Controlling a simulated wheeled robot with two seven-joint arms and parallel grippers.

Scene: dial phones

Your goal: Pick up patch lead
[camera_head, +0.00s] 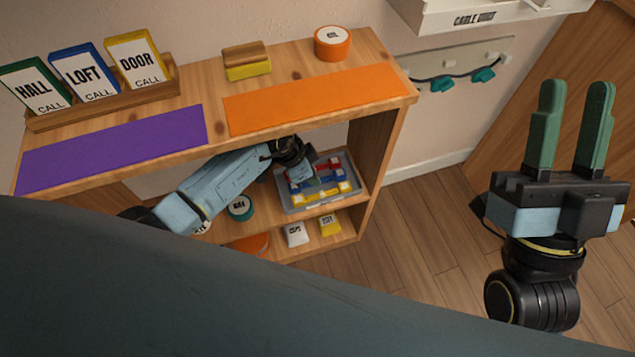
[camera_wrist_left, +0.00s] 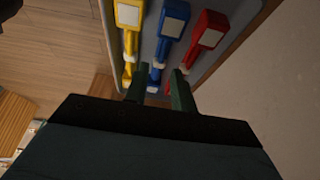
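A grey tray (camera_head: 343,201) on the lower shelf holds red, blue and yellow leads with pale labels on their ends. In the left wrist view the yellow lead (camera_wrist_left: 128,15), blue lead (camera_wrist_left: 172,27) and red lead (camera_wrist_left: 206,38) lie side by side. My left gripper (camera_wrist_left: 160,80) is open over the tray, its green fingers either side of the blue lead's near part; whether they touch it I cannot tell. A dark cable with teal ends (camera_head: 483,75) hangs on a wall board. My right gripper (camera_head: 570,125) is open and empty, away at the right.
The shelf top carries HALL, LOFT and DOOR cards (camera_head: 85,80), a purple mat (camera_head: 110,150), an orange mat (camera_head: 315,100), a yellow-and-wood block (camera_head: 247,62) and an orange roll (camera_head: 332,44). The shelf top (camera_head: 290,75) lies above my left arm. The floor at right is clear.

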